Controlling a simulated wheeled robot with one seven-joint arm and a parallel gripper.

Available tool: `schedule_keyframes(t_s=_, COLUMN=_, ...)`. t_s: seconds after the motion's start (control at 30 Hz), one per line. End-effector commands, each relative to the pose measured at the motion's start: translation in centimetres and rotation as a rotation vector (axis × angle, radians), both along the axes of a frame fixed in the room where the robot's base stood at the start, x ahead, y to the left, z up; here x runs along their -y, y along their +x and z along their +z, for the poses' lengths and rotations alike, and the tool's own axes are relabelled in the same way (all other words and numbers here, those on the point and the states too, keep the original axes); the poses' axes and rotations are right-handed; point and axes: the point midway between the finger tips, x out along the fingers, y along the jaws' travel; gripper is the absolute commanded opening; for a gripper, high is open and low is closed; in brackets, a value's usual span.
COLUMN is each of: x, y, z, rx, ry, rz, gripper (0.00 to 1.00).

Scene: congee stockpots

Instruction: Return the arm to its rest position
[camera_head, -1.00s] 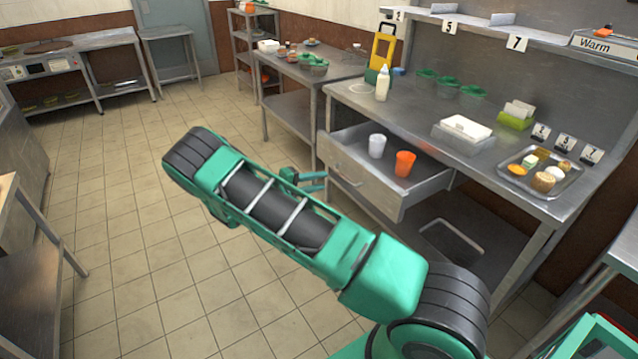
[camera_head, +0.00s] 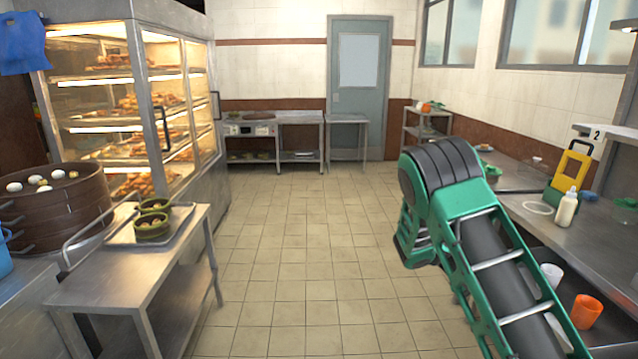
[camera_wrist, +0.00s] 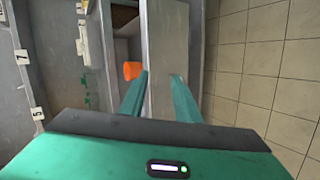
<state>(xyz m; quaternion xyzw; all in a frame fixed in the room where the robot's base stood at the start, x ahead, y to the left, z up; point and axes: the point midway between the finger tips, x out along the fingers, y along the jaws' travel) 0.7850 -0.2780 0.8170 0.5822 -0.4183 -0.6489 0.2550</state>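My green arm (camera_head: 480,250) reaches up along the right side of the head view, its upper end bent over. My gripper is out of sight there. In the wrist view my gripper (camera_wrist: 158,82) shows two green fingers spread apart with nothing held between them. The metal drawer front (camera_wrist: 165,40) shows beyond and between the fingers; I see no clear contact. The drawer is open, with an orange cup (camera_head: 586,311) and a white cup (camera_head: 551,274) in it. The orange cup also shows in the wrist view (camera_wrist: 131,70), left of the fingers.
A side table (camera_head: 125,270), steamer baskets (camera_head: 55,210) and a lit display cabinet (camera_head: 150,110) stand left. The tiled floor (camera_head: 300,240) between is clear.

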Motion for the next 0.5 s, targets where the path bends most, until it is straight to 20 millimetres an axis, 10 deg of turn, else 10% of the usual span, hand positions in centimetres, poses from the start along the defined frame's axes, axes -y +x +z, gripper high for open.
schedule_keyframes(t_s=0.5, x=0.8, y=-11.9, z=8.1, rx=0.121, ry=0.388, rz=-0.208, gripper=0.29)
